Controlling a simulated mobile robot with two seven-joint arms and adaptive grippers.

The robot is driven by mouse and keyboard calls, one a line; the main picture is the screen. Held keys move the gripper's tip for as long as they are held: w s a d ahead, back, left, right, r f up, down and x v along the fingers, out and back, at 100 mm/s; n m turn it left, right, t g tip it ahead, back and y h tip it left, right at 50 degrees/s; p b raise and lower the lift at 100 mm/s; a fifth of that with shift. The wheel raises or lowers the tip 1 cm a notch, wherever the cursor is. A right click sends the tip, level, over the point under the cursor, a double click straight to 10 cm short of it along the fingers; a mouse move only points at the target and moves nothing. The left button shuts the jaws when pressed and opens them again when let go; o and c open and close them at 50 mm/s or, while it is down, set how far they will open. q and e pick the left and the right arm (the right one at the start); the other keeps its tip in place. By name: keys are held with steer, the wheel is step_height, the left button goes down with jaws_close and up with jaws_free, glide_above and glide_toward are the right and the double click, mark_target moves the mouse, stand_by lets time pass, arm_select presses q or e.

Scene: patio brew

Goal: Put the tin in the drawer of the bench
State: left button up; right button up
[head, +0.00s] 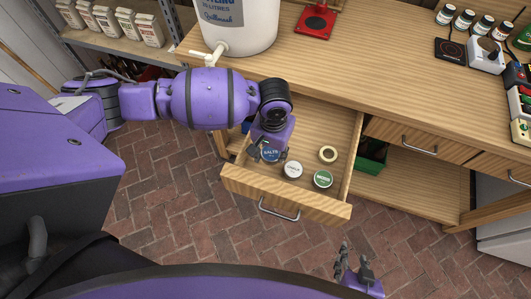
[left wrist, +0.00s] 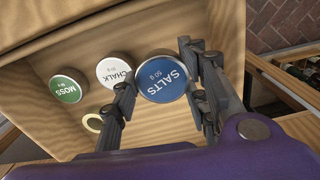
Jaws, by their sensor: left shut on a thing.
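The blue tin labelled SALTS (head: 270,156) is between the fingers of my left gripper (head: 268,150), which is shut on it. In the left wrist view the tin (left wrist: 162,77) shows its round lid between both fingers. It is over or inside the left part of the open bench drawer (head: 322,198); I cannot tell whether it touches the drawer floor. A white CHALK tin (head: 292,170) and a green MOSS tin (head: 323,179) sit in the drawer to its right. My right gripper (head: 354,268) is open and empty, low in front of the drawer.
A tape roll (head: 328,154) lies in the drawer behind the other tins. A large white bucket (head: 240,25) with a tap stands on the bench (head: 350,70) above. Several jars and devices stand at the right of the bench top. A green crate (head: 372,156) is below.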

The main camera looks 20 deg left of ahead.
mark_target(265, 158)
arm_select(q)
steer(key=f, duration=0.1)
steer(key=a+f, duration=0.1)
steer(key=f, duration=0.1)
steer(key=a+f, duration=0.1)
steer(key=f, duration=0.1)
steer(key=shift+f+b, duration=0.25)
steer(key=shift+b, duration=0.05)
steer(key=o, duration=1.2)
steer(key=shift+f, duration=0.15)
